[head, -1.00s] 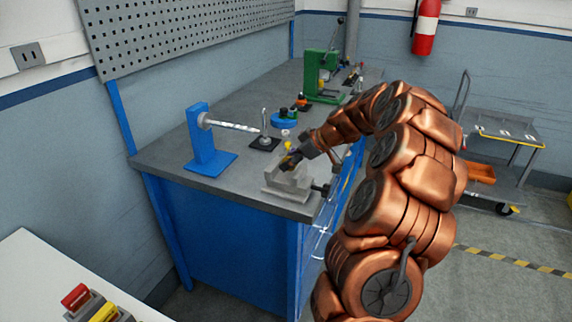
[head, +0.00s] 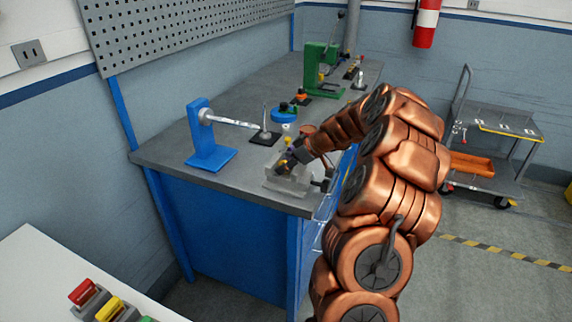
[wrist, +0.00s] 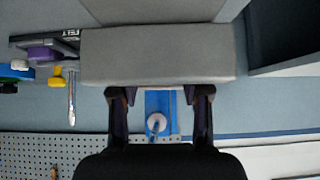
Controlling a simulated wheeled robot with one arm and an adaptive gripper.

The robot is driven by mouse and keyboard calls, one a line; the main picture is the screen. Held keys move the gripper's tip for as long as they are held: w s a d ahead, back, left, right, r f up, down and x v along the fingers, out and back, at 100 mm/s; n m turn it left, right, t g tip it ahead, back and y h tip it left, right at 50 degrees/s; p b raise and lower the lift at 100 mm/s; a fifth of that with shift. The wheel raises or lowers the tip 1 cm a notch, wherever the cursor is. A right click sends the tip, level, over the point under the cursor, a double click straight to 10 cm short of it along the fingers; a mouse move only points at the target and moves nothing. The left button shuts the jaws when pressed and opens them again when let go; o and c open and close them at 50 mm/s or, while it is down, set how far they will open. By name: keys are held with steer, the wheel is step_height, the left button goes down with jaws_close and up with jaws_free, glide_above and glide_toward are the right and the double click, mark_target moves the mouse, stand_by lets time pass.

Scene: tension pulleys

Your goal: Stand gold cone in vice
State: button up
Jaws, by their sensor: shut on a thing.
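The grey vice (head: 287,184) stands on the near corner of the workbench. My gripper (head: 287,165) is low at the vice. In the wrist view a broad grey block of the vice (wrist: 158,52) crosses the picture just past my gripper (wrist: 160,93). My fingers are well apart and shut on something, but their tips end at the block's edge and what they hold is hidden. I cannot make out a gold cone between them. A small yellow thing (head: 286,142) stands beyond the vice, and also shows at the left of the wrist view (wrist: 57,77).
A blue stand with a pale horizontal rod (head: 208,150) is left of the vice. A black-based upright rod (head: 265,138), a blue disc (head: 284,115) and a green press (head: 322,72) stand further back. A cart (head: 500,125) is at the right.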

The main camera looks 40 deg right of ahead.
steer(key=o, duration=1.2)
steer(key=b+v, duration=0.4)
steer(key=v, duration=0.8)
steer(key=s+a+g, duration=0.3)
steer(key=s+a, duration=0.1)
steer(key=a, duration=1)
steer(key=s+a+g, duration=0.3)
steer(key=s+a, duration=0.1)
steer(key=a, duration=0.9)
steer(key=s+a+f+m+g+h, duration=0.1)
steer(key=s+a+f+m, duration=0.1)
steer(key=s, duration=0.6)
steer(key=s+a+f+m+g+h, duration=0.1)
steer(key=s+a+f+m+h, duration=0.1)
steer(key=s, duration=0.6)
steer(key=s+a+f+m+g+h, duration=0.1)
steer(key=s+f, duration=0.3)
steer(key=s, duration=0.5)
steer(key=shift+a+m+g, duration=0.3)
steer(key=shift+a+m, duration=0.15)
steer(key=shift+m, duration=0.05)
